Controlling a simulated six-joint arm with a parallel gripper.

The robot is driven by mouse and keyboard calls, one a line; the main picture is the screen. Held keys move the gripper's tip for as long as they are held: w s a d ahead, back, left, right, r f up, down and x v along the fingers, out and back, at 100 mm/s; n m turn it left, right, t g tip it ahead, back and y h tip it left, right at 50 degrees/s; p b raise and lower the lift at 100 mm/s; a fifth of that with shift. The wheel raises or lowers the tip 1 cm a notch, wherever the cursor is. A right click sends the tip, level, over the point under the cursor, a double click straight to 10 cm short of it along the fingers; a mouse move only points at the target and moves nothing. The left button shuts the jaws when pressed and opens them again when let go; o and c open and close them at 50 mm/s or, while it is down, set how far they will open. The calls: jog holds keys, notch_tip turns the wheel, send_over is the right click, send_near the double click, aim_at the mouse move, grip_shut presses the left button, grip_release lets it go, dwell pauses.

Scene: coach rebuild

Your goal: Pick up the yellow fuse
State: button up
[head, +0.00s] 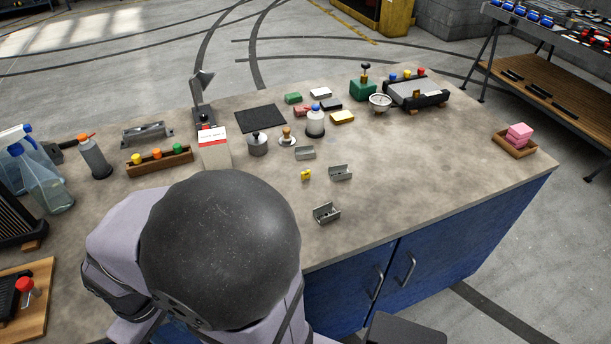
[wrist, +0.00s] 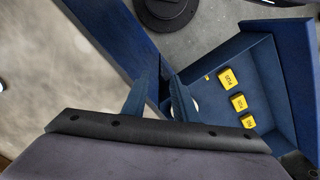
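Three yellow blocks with dark lettering, which look like fuses, show in the wrist view: an upper one (wrist: 225,79), a middle one (wrist: 239,103) and a lower one (wrist: 247,121). They lie in a row in a blue open compartment (wrist: 262,75). The lettering is too small to read surely. My gripper (wrist: 164,77) is to the left of them in the wrist view, its two fingers apart with nothing seen between them. In the head view my gripper is hidden behind my arm. A small yellow piece (head: 306,175) lies on the worktop there.
A blue wall (wrist: 110,40) runs left of the compartment. A pale round thing is partly hidden by the right finger.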

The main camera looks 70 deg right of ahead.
aim_at(307, 171)
jog(key=shift+r, duration=0.1)
